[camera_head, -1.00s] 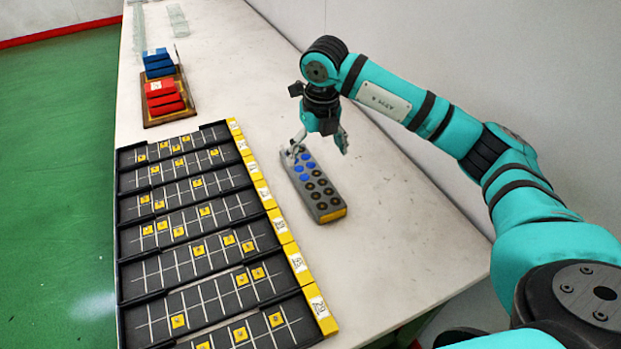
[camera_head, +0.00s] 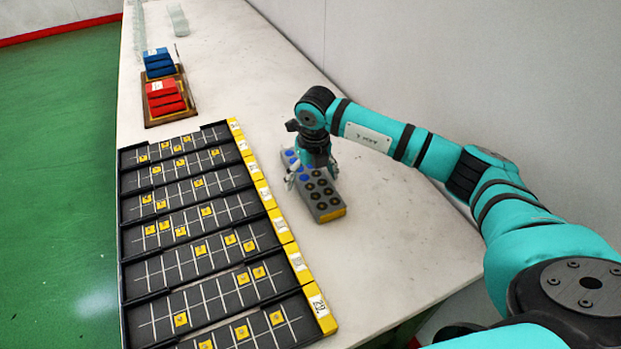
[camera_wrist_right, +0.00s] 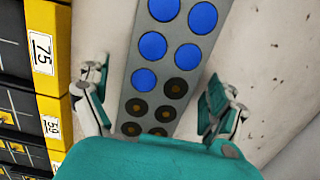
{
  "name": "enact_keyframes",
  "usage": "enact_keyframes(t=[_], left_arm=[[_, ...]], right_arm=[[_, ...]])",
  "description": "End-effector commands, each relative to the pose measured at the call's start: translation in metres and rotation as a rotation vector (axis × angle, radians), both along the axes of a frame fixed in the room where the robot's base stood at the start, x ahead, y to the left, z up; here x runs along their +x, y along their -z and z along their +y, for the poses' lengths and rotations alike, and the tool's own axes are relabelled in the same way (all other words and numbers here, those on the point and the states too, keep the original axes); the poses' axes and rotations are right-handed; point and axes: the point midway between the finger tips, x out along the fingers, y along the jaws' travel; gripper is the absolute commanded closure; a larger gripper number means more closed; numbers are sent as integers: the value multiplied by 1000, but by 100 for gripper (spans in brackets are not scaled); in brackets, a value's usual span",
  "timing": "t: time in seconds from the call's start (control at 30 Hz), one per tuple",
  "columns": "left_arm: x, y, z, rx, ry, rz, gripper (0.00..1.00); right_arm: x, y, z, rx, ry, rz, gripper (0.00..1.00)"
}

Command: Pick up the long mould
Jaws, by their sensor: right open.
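The long mould (camera_head: 325,200) is a grey bar with two rows of round wells, some blue and some dark, and a yellow near end. It lies on the white table to the right of the black trays. My right gripper (camera_head: 312,178) is over its middle and hides part of it in the head view. In the right wrist view the mould (camera_wrist_right: 166,65) runs between the two open fingers of the right gripper (camera_wrist_right: 158,105), with a gap on each side. My left gripper is not in view.
Several black gridded trays (camera_head: 185,215) with yellow labelled ends lie close to the left of the mould. Red blocks (camera_head: 163,97) and blue blocks (camera_head: 157,62) sit on a brown board further back. The table (camera_head: 390,235) is clear right of the mould.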

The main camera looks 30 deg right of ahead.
Motion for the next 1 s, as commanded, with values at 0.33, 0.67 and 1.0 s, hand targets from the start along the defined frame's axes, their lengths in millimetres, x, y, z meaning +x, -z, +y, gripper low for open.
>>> enact_keyframes(t=[0.33, 0.67, 1.0], left_arm=[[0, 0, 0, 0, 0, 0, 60], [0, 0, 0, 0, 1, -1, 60], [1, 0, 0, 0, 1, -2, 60]], right_arm=[[0, -1, 0, 0, 1, 0, 46], [0, -1, 0, 0, 1, -1, 89], [1, -5, 0, 1, 1, -4, 92]])
